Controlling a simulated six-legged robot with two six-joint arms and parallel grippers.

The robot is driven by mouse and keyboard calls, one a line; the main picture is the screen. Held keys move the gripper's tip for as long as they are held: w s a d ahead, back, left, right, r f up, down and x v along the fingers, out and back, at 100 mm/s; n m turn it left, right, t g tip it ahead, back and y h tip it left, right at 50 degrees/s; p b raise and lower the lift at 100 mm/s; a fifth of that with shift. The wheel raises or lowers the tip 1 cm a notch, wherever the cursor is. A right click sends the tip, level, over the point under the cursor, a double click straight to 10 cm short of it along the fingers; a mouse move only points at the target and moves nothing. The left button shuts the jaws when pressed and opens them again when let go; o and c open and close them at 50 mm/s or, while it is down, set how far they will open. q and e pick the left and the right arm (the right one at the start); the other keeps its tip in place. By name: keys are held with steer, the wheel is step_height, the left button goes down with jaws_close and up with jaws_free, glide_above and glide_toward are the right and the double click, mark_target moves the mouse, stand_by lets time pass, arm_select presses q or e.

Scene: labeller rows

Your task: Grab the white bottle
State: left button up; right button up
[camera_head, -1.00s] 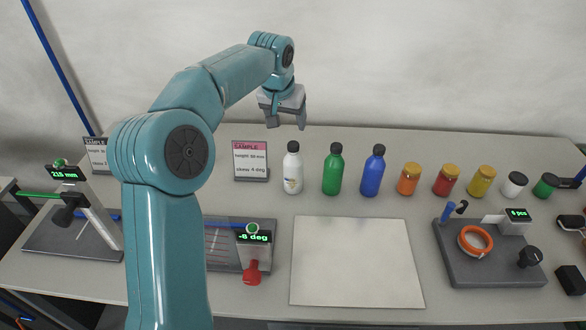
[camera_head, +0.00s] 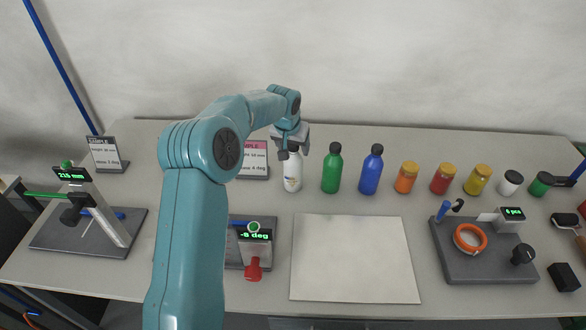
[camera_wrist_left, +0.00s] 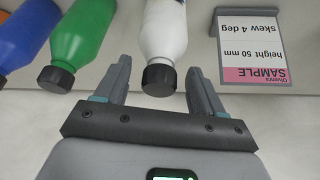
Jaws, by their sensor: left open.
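The white bottle (camera_head: 292,172) with a black cap stands upright on the table, left of the green bottle. My left gripper (camera_head: 293,150) is at its top in the head view and hides part of the cap. In the left wrist view the open fingers of the left gripper (camera_wrist_left: 155,82) lie on either side of the white bottle's (camera_wrist_left: 165,35) black cap, with space between cap and fingers. The fingers are not closed on it. My right gripper is not in view.
A green bottle (camera_head: 332,170) and a blue bottle (camera_head: 371,172) stand to the right, then several jars. A sample card (camera_head: 254,168) stands close on the left. A pale board (camera_head: 355,258) lies in front, with a grey station (camera_head: 485,262) at its right.

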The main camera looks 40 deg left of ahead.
arm_select(q)
steer(key=shift+d+r, duration=0.1)
steer(key=c, duration=0.4)
jaws_close()
